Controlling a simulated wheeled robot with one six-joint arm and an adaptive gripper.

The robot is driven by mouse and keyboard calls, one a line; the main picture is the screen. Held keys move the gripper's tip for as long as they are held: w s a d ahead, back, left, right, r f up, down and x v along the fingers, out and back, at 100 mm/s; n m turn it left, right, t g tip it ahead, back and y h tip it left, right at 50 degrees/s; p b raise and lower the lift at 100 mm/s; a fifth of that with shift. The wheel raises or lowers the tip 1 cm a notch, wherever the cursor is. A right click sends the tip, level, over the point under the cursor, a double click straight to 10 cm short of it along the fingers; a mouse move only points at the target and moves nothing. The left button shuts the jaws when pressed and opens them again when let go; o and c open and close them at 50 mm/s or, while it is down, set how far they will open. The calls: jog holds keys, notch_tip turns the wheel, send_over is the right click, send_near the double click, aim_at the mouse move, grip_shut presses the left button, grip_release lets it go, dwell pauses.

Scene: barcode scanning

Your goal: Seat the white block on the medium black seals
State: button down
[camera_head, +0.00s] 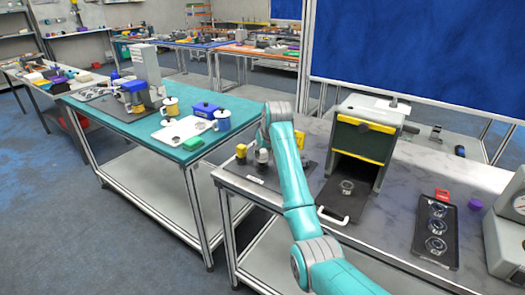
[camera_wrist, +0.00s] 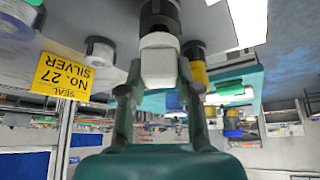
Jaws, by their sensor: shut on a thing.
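My gripper (camera_wrist: 158,95) is shut on a white block (camera_wrist: 160,62) in the wrist view. The block's far end meets or overlaps a round black piece (camera_wrist: 160,14), possibly the black seals; I cannot tell whether they touch. A silver-grey round piece (camera_wrist: 100,50) stands to the left beside an upside-down yellow label reading "SEAL No. 27 SILVER" (camera_wrist: 60,76). A black and yellow piece (camera_wrist: 196,66) is on the right. In the head view my arm hides much of the gripper, which is over the dark plate (camera_head: 258,180) on the near bench.
A dark press-like box (camera_head: 365,145) with yellow bars stands right of my arm. Further right are a black tray (camera_head: 420,245) with round parts and a red item (camera_head: 442,194). A teal table (camera_head: 190,150) is at the left.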

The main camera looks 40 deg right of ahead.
jog(key=shift+f, duration=0.85)
dwell(0.8)
jog(key=shift+c, duration=2.1)
grip_release()
jog(key=shift+r, duration=3.75)
